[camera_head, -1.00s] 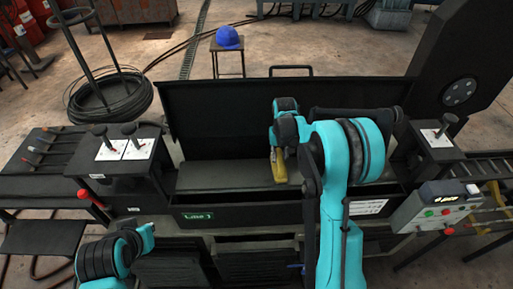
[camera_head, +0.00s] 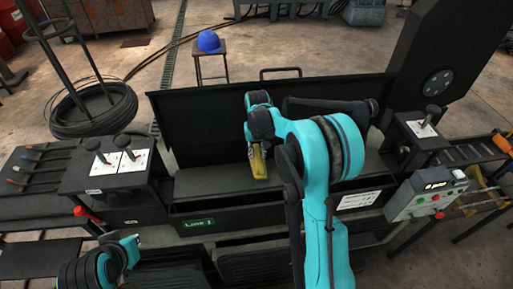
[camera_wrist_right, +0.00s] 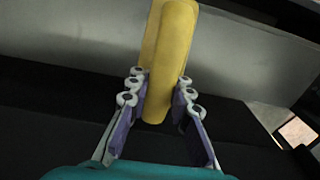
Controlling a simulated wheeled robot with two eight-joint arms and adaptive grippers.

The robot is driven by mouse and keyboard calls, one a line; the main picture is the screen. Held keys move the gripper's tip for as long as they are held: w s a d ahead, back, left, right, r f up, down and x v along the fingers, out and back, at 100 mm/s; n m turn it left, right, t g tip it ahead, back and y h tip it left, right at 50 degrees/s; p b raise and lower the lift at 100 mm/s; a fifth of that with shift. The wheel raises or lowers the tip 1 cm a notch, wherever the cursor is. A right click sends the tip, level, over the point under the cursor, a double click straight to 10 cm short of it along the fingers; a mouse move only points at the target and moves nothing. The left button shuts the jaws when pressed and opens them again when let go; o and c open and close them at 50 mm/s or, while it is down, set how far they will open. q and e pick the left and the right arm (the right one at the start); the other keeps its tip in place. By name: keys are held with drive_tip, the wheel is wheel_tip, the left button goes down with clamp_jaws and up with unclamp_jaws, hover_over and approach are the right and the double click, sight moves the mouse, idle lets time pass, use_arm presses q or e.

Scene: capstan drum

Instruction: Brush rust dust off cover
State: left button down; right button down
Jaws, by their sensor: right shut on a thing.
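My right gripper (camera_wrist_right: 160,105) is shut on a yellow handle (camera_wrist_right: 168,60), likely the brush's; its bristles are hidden. In the head view the yellow tool (camera_head: 258,163) is over a long grey panel (camera_head: 212,181), which may be the cover. I cannot tell whether the tool touches it. The wrist view shows the handle between both fingers, with a grey metal surface (camera_wrist_right: 225,60) behind. Rust dust cannot be made out. Part of my left arm shows at the lower left of the head view, but its gripper is out of sight.
A black upright panel (camera_head: 205,122) stands behind the grey one. Lever boxes flank it at left (camera_head: 118,165) and right (camera_head: 421,128). A control box (camera_head: 428,200) is at front right. A blue hard hat (camera_head: 209,42) lies on a stool behind.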

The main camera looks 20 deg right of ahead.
drive_tip(key=shift+s+r, duration=0.1)
drive_tip(key=shift+r, duration=0.5)
drive_tip(key=shift+a+r+p, duration=0.1)
drive_tip(key=shift+r+p, duration=0.65)
drive_tip(key=shift+p, duration=0.05)
drive_tip(key=shift+r+p, duration=0.8)
drive_tip(key=shift+r, duration=0.45)
